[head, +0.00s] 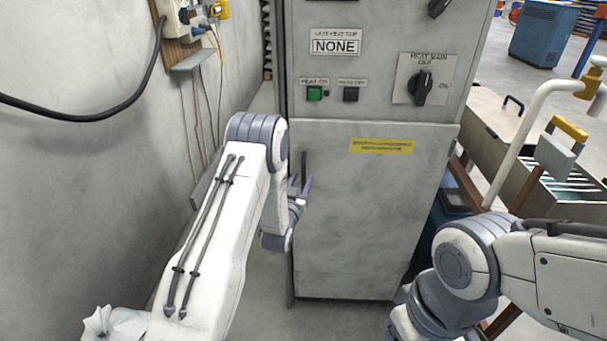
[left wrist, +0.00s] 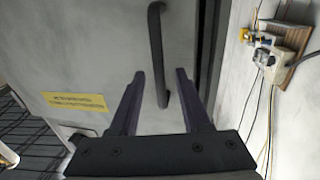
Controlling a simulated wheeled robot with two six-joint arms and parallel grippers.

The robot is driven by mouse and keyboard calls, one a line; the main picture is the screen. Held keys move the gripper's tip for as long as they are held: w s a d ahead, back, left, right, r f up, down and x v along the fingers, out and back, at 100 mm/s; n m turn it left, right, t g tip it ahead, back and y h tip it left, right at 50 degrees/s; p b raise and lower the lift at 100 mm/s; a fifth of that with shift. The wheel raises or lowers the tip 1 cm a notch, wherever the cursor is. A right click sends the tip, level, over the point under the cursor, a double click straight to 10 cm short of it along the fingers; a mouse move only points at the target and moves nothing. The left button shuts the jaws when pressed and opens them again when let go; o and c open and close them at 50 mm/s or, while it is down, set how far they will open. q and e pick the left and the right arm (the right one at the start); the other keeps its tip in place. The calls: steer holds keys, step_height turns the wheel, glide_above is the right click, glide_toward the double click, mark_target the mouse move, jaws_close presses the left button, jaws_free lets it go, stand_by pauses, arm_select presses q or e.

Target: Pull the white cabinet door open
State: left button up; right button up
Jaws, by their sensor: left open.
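The white cabinet door (head: 365,225) is the scuffed lower panel of the grey cabinet in the head view, and it looks shut. Its dark bar handle (head: 304,165) stands upright near the door's left edge. My left gripper (head: 301,187) is open in front of the handle's lower part. In the left wrist view the handle (left wrist: 156,45) runs down between the two open fingers (left wrist: 160,82), with a finger to each side. I cannot tell whether either finger touches it. My right gripper is out of view; only my right arm shows at lower right.
A yellow label (head: 381,146) is on the door's upper part. Above are a green button (head: 314,94) and a rotary switch (head: 423,88). A grey wall (head: 80,170) stands close on the left, with a hanging black cable (head: 90,116). Bare floor shows before the door.

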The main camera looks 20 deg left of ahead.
arm_select(q)
steer(key=shift+w, duration=1.2)
jaws_close()
steer(key=shift+a, duration=0.1)
stand_by(0.5)
